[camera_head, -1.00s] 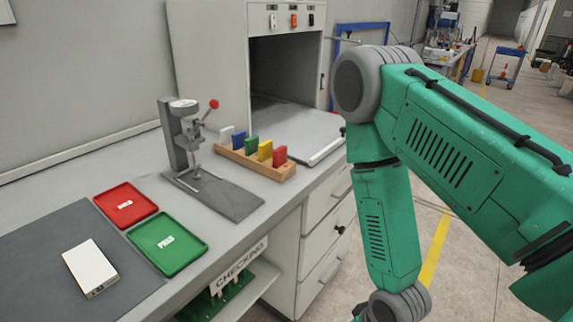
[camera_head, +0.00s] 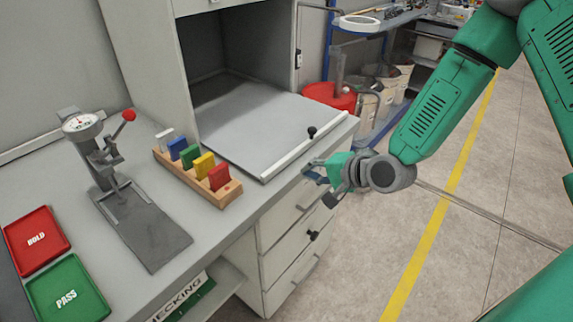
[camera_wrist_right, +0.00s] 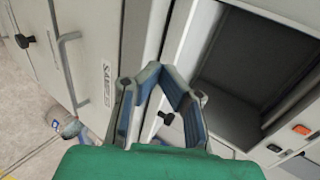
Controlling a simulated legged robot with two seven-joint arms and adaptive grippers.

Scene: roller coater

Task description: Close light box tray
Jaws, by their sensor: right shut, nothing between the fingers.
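The light box (camera_head: 237,45) stands at the back of the bench with its dark opening facing out. Its grey tray (camera_head: 255,120) is out, lying in front of the opening, with a pale bar (camera_head: 305,147) along its front edge and a black knob (camera_head: 312,131). My right gripper (camera_head: 312,172) is beside the bench's front edge, just outside the tray's bar, apart from the knob. In the right wrist view my gripper's blue-lined fingers (camera_wrist_right: 160,72) meet at the tips, shut and empty; the dark opening (camera_wrist_right: 248,70) shows on the right. My left gripper is out of view.
A wooden rack (camera_head: 197,178) of coloured blocks stands left of the tray, beside a dial gauge stand (camera_head: 140,215). Red (camera_head: 36,240) and green (camera_head: 66,292) trays lie at the left.

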